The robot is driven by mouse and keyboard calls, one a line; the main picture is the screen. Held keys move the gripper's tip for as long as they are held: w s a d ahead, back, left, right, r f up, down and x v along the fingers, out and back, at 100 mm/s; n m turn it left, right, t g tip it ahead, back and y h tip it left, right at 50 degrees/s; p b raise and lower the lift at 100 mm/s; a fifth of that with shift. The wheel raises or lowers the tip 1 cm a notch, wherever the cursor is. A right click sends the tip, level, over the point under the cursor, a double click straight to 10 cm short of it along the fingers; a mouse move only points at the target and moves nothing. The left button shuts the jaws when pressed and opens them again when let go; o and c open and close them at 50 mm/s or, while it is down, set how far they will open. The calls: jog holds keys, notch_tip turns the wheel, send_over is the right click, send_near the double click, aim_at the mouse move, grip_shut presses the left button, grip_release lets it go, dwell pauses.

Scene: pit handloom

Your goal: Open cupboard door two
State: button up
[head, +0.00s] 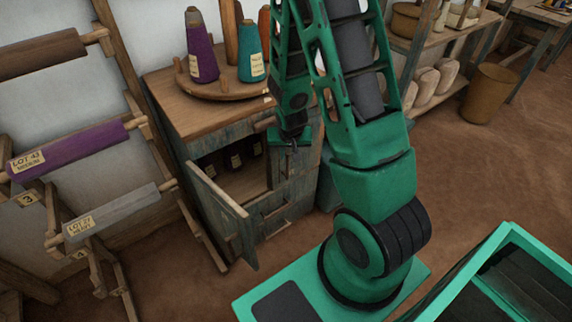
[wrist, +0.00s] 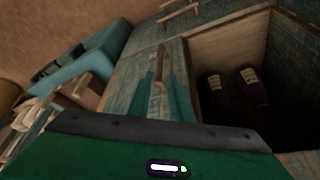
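The wooden cupboard (head: 190,103) stands left of my arm. Its left door (head: 222,212) is swung open, with dark labelled cones (head: 235,157) inside. The right door (head: 297,183), which I take to be door two, looks shut and is partly hidden by my arm. My gripper (head: 291,146) is in front of its upper part. In the wrist view the gripper's teal fingers (wrist: 166,95) are apart, on either side of the upright door handle (wrist: 160,64). I cannot tell whether they touch it. The cones also show in the wrist view (wrist: 234,90).
Purple (head: 201,48) and teal (head: 251,55) thread cones stand on a round tray (head: 217,88) on the cupboard top. A roll rack (head: 75,148) is at left. A bin (head: 490,92) stands at right back. Open floor (head: 455,165) lies right of my arm.

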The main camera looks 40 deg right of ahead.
aim_at(287, 162)
jog(key=shift+x, duration=5.1)
jog(key=shift+c, duration=0.5)
grip_shut()
jog(key=shift+a, duration=0.1)
